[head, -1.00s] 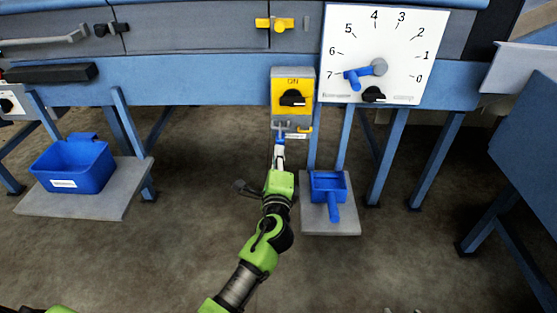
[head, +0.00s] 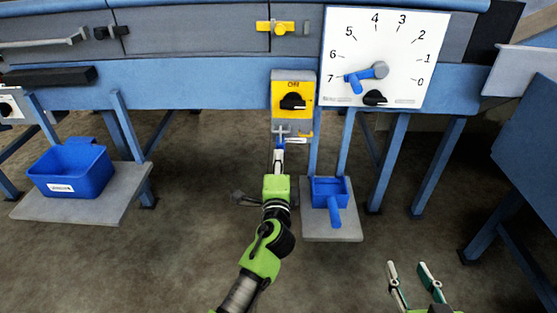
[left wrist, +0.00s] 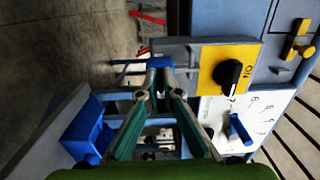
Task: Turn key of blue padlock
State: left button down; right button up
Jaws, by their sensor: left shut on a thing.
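The blue padlock (head: 281,141) hangs below the yellow switch box, at a grey bracket (head: 281,128). My left gripper (head: 279,151) reaches up to it from below. In the left wrist view, the fingertips of my left gripper (left wrist: 160,72) are closed together at the blue padlock (left wrist: 160,61). I cannot make out the key; the fingers cover part of the lock. My right gripper (head: 408,270) is at the bottom right of the head view, its two fingers apart and empty, far from the padlock.
The yellow switch box (head: 292,95) with a black knob is just above the padlock. A white dial board (head: 345,25) with a blue lever stands to its right.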

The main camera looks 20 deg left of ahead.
pick_arm(q)
jog(key=c, duration=2.2)
grip_release()
jog(key=shift+s, duration=0.1)
jog(key=v, duration=1.1)
jog(key=shift+s+d+r, duration=0.1)
jog(key=shift+s+d, duration=0.05)
jog(key=shift+s, duration=0.2)
